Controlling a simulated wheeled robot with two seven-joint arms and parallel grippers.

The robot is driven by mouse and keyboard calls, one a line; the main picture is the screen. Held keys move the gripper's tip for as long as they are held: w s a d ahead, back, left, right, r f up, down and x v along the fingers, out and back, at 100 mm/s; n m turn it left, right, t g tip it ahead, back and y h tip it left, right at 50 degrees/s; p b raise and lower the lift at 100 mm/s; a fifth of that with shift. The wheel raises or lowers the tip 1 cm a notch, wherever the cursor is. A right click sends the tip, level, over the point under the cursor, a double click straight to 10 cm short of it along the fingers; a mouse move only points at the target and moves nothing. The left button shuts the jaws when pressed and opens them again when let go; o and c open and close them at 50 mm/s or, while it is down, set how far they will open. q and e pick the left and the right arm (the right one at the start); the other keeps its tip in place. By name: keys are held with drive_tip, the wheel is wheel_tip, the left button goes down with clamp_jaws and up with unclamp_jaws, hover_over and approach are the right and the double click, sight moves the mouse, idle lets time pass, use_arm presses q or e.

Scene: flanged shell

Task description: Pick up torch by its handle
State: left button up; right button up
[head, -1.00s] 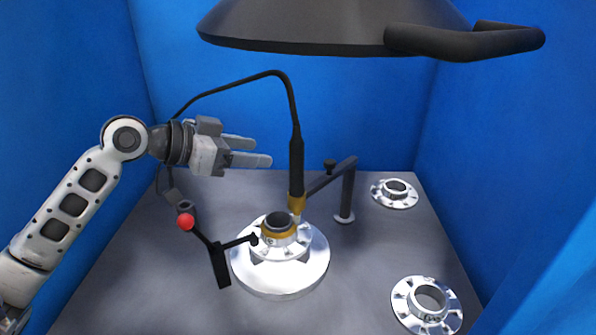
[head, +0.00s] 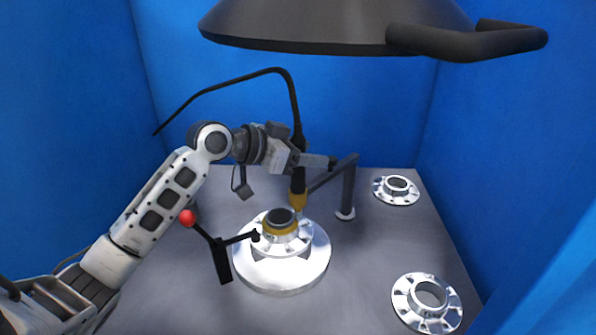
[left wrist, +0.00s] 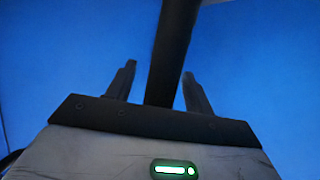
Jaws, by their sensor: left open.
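The torch (head: 298,181) stands upright in the head view, with a black handle, a brass-coloured lower end and a cable arching from its top to the left. Its lower end is at the flanged shell (head: 282,235) on the round silver base. My left gripper (head: 322,161) is open at the torch's handle, and its hand and fingers hide part of the handle. In the left wrist view the dark handle (left wrist: 172,45) runs between the two spread fingers, with gaps to each side. Whether a finger touches it, I cannot tell. My right gripper is not in view.
A black bracket arm on a post (head: 347,190) stands just right of the torch. A black lever with a red ball (head: 187,218) is at the left. Two silver flanges (head: 397,190) lie at the right. A dark hood (head: 300,25) hangs above, and blue walls enclose the table.

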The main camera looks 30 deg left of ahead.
use_arm(q)
clamp_jaws()
